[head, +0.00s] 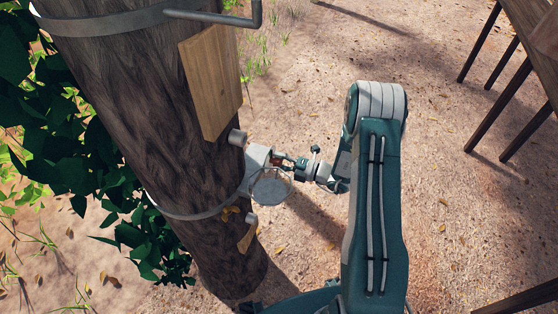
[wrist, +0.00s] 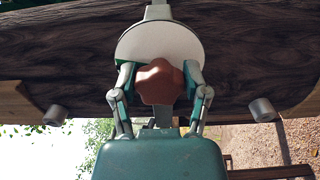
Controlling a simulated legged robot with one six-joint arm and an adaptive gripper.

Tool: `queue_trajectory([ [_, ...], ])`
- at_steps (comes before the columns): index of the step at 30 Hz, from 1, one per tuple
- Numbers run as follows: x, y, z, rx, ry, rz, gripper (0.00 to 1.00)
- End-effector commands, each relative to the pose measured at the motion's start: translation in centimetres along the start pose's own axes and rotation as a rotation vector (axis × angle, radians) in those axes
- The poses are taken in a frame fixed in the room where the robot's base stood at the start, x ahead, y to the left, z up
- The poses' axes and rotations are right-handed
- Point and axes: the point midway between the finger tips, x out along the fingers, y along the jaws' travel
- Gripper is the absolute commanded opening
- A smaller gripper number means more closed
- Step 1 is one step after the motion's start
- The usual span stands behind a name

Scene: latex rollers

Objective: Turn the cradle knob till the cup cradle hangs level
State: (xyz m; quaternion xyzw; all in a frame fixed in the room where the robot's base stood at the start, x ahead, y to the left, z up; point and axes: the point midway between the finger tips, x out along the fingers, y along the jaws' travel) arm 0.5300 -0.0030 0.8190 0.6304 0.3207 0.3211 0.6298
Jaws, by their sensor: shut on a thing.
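The cradle knob (wrist: 160,82) is a reddish-brown lobed knob in the middle of the wrist view. My gripper (wrist: 158,84) is shut on it, with one finger on each side. In the head view my gripper (head: 291,162) reaches in from the right to the cradle's side; the knob is small and mostly hidden there. The cup cradle (head: 270,186) is a pale round piece beside a grey bracket (head: 257,160) on the trunk. From this steep angle I cannot tell whether it hangs level. A pale disc (wrist: 150,42) shows behind the knob.
The dark trunk (head: 140,110) has metal bands (head: 120,22), a wooden board (head: 211,82), a bent metal handle (head: 235,20) and short grey pegs (head: 237,137). Leafy bushes (head: 60,140) crowd its left. Wooden legs (head: 500,105) stand at the upper right. The ground between is clear.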

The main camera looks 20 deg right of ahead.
Motion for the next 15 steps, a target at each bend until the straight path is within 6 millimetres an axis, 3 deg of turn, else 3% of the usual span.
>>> queue_trajectory([
  [7,-0.02,-0.26,-0.01,0.002,-0.002,-0.007,0.12],
  [8,-0.02,-0.26,-0.02,0.002,-0.002,-0.007,0.73],
  [9,-0.03,-0.25,-0.03,0.002,-0.002,-0.006,0.91],
  [10,-0.03,-0.24,-0.03,0.002,-0.002,-0.006,0.95],
  [15,-0.03,-0.13,-0.05,0.001,-0.001,-0.004,0.95],
])
